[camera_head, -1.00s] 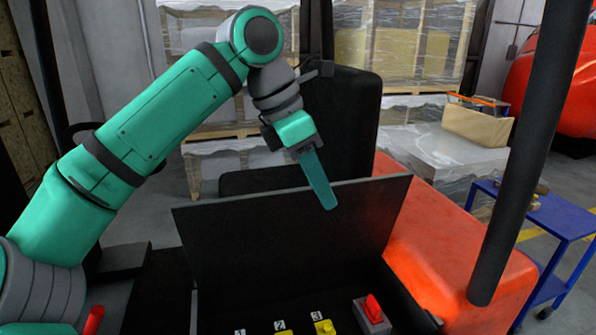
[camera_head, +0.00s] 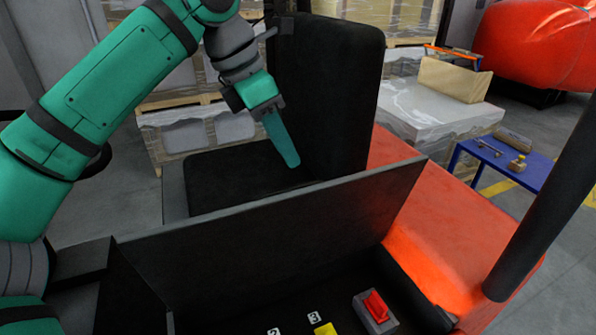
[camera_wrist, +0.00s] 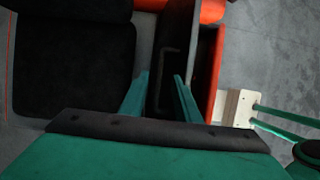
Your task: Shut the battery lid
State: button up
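The battery lid (camera_head: 290,235) is a dark flat panel, raised and standing tilted open over the battery compartment in the head view. In the wrist view the lid (camera_wrist: 176,50) is a dark narrow panel with a thin handle on it. My gripper (camera_head: 288,160) is above and beyond the lid's top edge, on the seat side, apart from the lid in the picture. In the wrist view my gripper's two green fingers (camera_wrist: 162,76) are spread with a gap between them and nothing held. The exact distance from fingers to lid is unclear.
A black seat (camera_head: 335,90) stands behind the lid. A red switch (camera_head: 376,307) and yellow parts (camera_head: 325,329) sit inside the compartment. Orange bodywork (camera_head: 440,240) lies to the right, with a black post (camera_head: 540,210) and a blue table (camera_head: 505,165) beyond.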

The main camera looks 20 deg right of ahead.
aim_at(304, 184)
jog(key=x, duration=0.7)
jog(key=shift+f, duration=0.25)
jog(key=shift+s+d+f, duration=0.1)
jog(key=shift+d+f, duration=0.15)
jog(key=shift+d, duration=0.05)
jog(key=shift+a, duration=0.15)
grip_shut()
